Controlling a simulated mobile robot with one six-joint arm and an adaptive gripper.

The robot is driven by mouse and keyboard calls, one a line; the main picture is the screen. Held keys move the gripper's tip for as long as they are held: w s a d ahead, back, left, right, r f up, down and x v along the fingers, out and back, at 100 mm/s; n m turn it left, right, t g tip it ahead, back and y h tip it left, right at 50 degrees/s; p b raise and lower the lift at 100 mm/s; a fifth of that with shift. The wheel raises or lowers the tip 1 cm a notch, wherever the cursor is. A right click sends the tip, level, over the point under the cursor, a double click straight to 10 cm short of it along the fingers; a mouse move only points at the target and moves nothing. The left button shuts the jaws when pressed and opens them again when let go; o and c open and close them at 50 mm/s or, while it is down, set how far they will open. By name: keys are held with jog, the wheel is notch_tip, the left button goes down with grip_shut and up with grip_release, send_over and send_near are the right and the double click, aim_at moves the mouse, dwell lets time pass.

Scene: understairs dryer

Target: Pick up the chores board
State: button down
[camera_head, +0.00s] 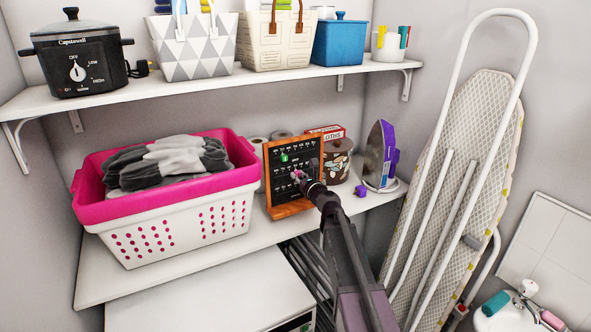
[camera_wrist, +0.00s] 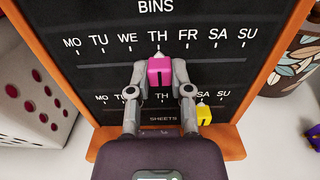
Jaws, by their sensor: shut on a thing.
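The chores board (camera_head: 280,196) is a black panel in an orange-brown wooden frame, standing tilted back on the counter. In the wrist view the board (camera_wrist: 95,22) shows the word BINS, rows of weekday letters and the word SHEETS. My gripper (camera_head: 301,177) is in front of the board's face. In the wrist view its fingers (camera_wrist: 160,74) are closed on a pink marker (camera_wrist: 160,71) below TH in the BINS row. A yellow marker (camera_wrist: 203,115) sits on the row below, and a green marker (camera_head: 284,157) shows higher up. Whether the pink marker touches the board is unclear.
A pink-and-white laundry basket (camera_head: 185,222) with grey cloths stands close left of the board. A loaded shelf (camera_head: 270,82) hangs above. An ironing board (camera_head: 455,190) leans at right.

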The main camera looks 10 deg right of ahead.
jog(key=v, duration=0.6)
jog(key=shift+a+r, duration=0.25)
jog(key=shift+r, duration=0.05)
jog(key=shift+s, duration=0.15)
